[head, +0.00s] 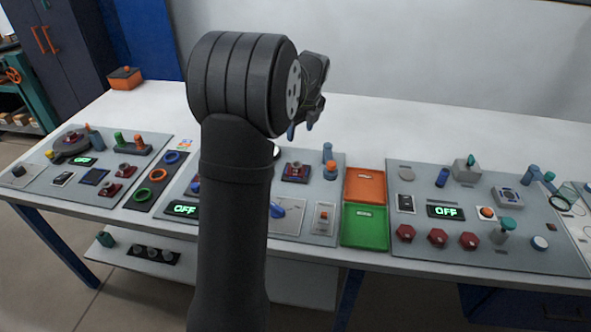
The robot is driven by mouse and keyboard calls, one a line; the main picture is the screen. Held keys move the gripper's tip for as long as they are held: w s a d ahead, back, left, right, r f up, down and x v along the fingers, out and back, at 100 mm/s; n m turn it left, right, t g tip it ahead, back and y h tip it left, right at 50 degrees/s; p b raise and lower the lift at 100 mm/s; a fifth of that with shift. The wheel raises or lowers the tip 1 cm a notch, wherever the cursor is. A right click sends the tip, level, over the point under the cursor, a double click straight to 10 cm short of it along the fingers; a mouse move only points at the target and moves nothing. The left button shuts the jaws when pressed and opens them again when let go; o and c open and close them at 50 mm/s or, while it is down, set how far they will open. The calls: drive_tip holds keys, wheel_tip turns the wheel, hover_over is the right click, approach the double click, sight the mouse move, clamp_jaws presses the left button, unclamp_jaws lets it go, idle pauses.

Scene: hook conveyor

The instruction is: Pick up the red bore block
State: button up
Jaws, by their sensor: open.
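My gripper (301,129) is high over the middle of the table, at the end of my dark arm. Its blue-tipped fingers point down, apart and empty; the rest of it is partly behind the arm. A dark red block with a round top feature (295,172) sits on the middle panel, below the gripper in the picture. Two similar dark red blocks sit on the left panel, one farther back (126,170) and one nearer (110,188). I cannot tell which is the bore block. My arm hides part of the middle panel.
An orange tray (381,187) and a green tray (381,226) lie right of the middle panel. The right panel (420,190) holds several red hexagonal pieces (437,237), a grey block (467,168) and upright pegs.

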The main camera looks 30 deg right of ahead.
drive_tip(key=s+a+m, duration=0.1)
drive_tip(key=s+m, duration=0.1)
drive_tip(key=m, duration=0.1)
drive_tip(key=m+t, duration=0.1)
approach(297, 163)
drive_tip(key=f, duration=0.1)
drive_tip(key=a+f, duration=0.1)
drive_tip(key=shift+a+f+h, duration=0.25)
drive_tip(key=shift+a+h, duration=0.05)
drive_tip(key=shift+a, duration=0.05)
drive_tip(key=shift+d+x, duration=0.2)
drive_tip(key=shift+x, duration=1.25)
drive_tip(key=shift+d+x, duration=0.15)
drive_tip(key=shift+x, duration=1.3)
drive_tip(key=shift+w+r, duration=0.1)
